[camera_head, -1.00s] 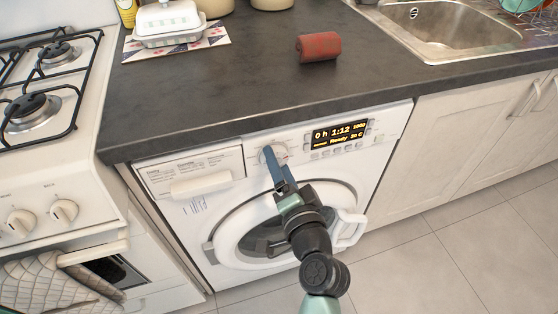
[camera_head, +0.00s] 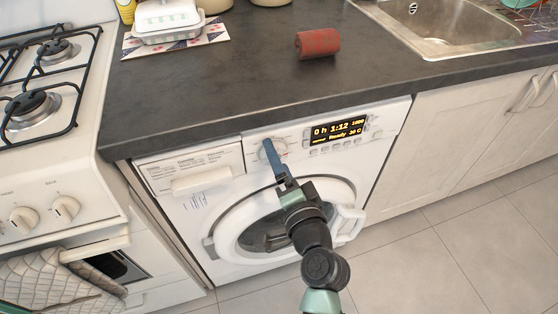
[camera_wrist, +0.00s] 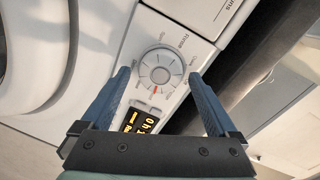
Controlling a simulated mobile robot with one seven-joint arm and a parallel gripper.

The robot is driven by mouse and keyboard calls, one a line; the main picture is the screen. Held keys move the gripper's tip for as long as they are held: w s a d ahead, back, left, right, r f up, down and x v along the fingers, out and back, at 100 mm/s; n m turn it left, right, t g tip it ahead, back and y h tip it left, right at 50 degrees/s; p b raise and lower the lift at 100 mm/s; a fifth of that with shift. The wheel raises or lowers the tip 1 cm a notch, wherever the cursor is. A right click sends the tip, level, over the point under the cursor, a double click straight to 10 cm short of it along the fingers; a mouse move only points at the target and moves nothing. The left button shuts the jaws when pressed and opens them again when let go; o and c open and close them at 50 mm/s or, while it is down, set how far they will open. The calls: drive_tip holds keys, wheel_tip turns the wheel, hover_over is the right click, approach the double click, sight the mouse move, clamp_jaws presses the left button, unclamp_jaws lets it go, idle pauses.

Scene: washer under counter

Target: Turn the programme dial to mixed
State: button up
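The programme dial (camera_wrist: 161,68) is a round pale knob on the washer's white panel, with a red mark on the rim side facing the display. Small programme words ring it; "Rinse" is readable, most others are too small or tilted. In the head view the dial (camera_head: 277,148) is partly hidden behind a blue finger. My gripper (camera_wrist: 160,75) is open, its two blue fingers on opposite sides of the dial in the wrist view, with visible gaps. I cannot tell how deep the tips reach. My gripper (camera_head: 269,142) comes up from below in the head view.
The lit display (camera_head: 338,130) sits right of the dial, the detergent drawer (camera_head: 190,168) left. The round washer door (camera_head: 285,222) is below, behind my arm. The dark counter edge (camera_head: 250,122) overhangs just above the panel. A red roll-shaped object (camera_head: 318,43) lies on the counter.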

idle(0.3)
drive_tip(key=v, duration=1.3)
